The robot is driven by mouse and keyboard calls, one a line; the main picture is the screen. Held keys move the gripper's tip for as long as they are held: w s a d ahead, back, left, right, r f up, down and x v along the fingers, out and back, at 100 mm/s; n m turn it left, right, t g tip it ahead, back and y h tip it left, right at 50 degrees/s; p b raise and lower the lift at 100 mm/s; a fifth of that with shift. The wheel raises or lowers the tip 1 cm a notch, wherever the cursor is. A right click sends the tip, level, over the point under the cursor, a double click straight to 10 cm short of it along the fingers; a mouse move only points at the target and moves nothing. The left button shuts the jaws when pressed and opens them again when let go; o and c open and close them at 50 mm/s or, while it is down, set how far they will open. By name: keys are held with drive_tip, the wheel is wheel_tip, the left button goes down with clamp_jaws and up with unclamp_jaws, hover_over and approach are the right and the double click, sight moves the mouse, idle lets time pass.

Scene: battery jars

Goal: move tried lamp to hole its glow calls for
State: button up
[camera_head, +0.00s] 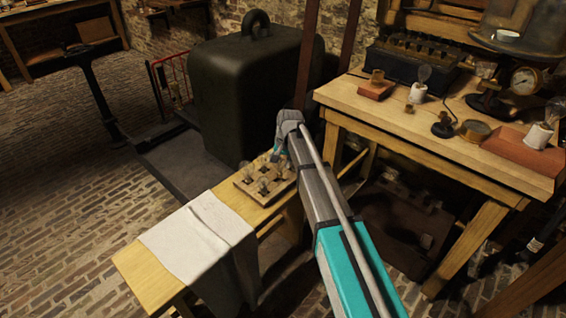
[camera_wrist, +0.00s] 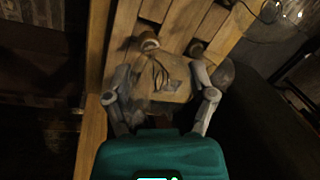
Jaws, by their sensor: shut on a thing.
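A wooden block with holes (camera_head: 246,189) sits on the low bench, and several small glass lamps (camera_head: 263,186) stand in it. My gripper (camera_head: 279,156) is at the far right end of this block, low over it. In the wrist view my gripper (camera_wrist: 163,92) has its two grey fingers on either side of a clear glass lamp (camera_wrist: 160,74), with thin dark wires showing inside. It is shut on this lamp. I see no clear glow in it. The lamp's lower end and the hole beneath it are hidden.
A white cloth (camera_head: 203,235) drapes over the low bench (camera_head: 146,275). A large dark green metal housing (camera_head: 240,90) stands behind. The workbench (camera_head: 470,125) at right holds lamps in white holders (camera_head: 418,91), a gauge (camera_head: 525,80) and a dark battery box (camera_head: 408,65).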

drive_tip(key=shift+f+b, duration=1.65)
idle(2.0)
drive_tip(key=o, duration=1.2)
drive_tip(key=shift+w+r, duration=0.1)
